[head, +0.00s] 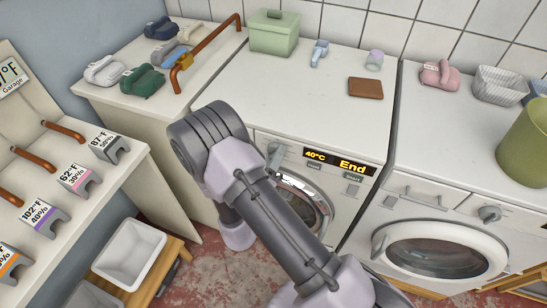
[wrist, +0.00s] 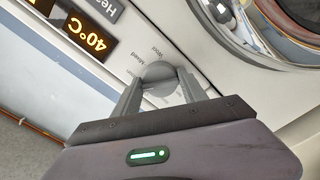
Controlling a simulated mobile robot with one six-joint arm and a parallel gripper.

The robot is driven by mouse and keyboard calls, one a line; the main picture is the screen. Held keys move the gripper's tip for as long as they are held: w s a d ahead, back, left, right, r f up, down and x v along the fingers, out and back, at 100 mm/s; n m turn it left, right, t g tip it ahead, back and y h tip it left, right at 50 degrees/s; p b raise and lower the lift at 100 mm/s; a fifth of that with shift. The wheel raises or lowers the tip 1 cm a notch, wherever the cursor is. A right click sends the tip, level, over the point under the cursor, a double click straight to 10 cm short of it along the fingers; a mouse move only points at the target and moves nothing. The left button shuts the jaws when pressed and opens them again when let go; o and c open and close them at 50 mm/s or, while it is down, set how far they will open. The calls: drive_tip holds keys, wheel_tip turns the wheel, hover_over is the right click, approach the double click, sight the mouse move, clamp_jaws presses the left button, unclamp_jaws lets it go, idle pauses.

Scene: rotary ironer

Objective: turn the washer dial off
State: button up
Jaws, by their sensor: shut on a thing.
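The washer dial (wrist: 157,71) is a round grey knob on the white front panel, seen in the wrist view. Printed words such as "Mixed" and "Wool" stand around it. My gripper (wrist: 160,84) has one finger on each side of the dial and is shut on it. The finger tips and the dial's far side are partly hidden. In the head view my arm covers much of the left of the washer (head: 290,85). Its display (head: 338,161) reads "40°C" and "End", and the round door (head: 310,205) below is partly covered.
On the washer top are a green box (head: 274,33), a grey-blue iron (head: 320,52), a lilac cup (head: 374,59) and a brown wallet-like block (head: 365,88). A second machine (head: 445,150) stands at right. A shelf with temperature tags is at left.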

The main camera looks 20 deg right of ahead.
drive_tip(key=n, duration=0.6)
drive_tip(key=shift+n, duration=0.4)
idle(0.4)
drive_tip(key=o, duration=1.3)
drive_tip(key=shift+o, duration=0.2)
drive_tip(key=p+v, duration=0.3)
drive_tip(key=v, duration=1.4)
drive_tip(key=shift+s, duration=0.25)
drive_tip(key=shift+a+r, duration=0.1)
